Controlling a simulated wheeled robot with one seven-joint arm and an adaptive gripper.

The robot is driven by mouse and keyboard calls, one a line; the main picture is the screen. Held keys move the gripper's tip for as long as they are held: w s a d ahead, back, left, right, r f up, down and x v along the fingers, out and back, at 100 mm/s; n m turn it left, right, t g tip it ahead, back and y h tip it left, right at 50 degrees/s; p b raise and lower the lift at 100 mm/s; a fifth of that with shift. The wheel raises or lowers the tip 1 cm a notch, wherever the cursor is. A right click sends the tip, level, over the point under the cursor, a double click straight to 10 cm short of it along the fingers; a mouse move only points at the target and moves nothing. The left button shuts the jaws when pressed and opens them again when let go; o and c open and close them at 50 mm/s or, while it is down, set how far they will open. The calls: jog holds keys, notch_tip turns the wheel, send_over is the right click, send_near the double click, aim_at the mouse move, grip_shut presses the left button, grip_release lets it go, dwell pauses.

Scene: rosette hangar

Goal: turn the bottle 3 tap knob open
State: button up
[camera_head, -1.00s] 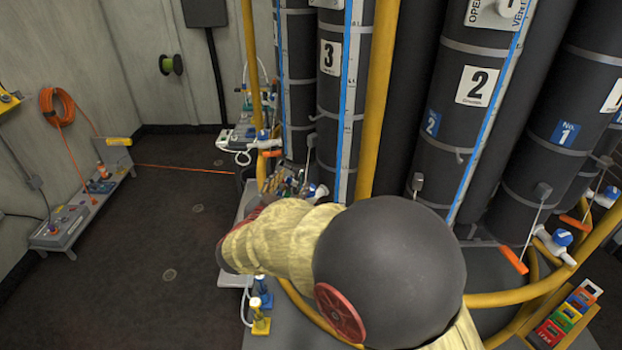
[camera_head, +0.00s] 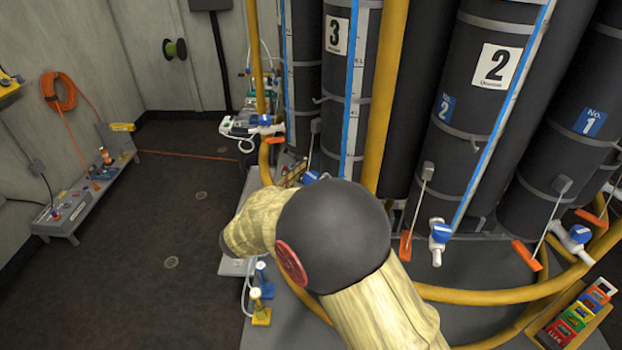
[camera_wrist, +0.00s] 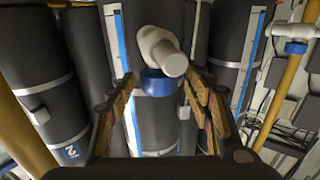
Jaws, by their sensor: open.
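Bottle 3 (camera_head: 337,35) is a dark upright cylinder behind my arm in the head view. Its blue tap knob (camera_head: 311,177) just shows above my dark arm joint. In the wrist view, which looks upside down, a tap with a white spout (camera_wrist: 160,48) and blue knob (camera_wrist: 158,84) is in the centre, seemingly bottle 3's. My gripper (camera_wrist: 162,90) is open, with one finger on each side of the knob in the picture. I cannot tell how deep the knob is between them or whether they touch it. The head view hides my gripper behind my arm.
Bottle 2 (camera_head: 490,80) stands to the right with its blue-knobbed tap (camera_head: 441,233) and an orange handle (camera_head: 405,245). A yellow pipe (camera_head: 388,90) rises beside bottle 3. Another tap (camera_wrist: 296,47) shows at the wrist view's right. The floor (camera_head: 130,270) at left is open.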

jog(key=shift+w+d, duration=0.1)
jog(key=shift+w, duration=0.05)
jog(key=shift+c, duration=0.9)
jog(key=c, duration=1)
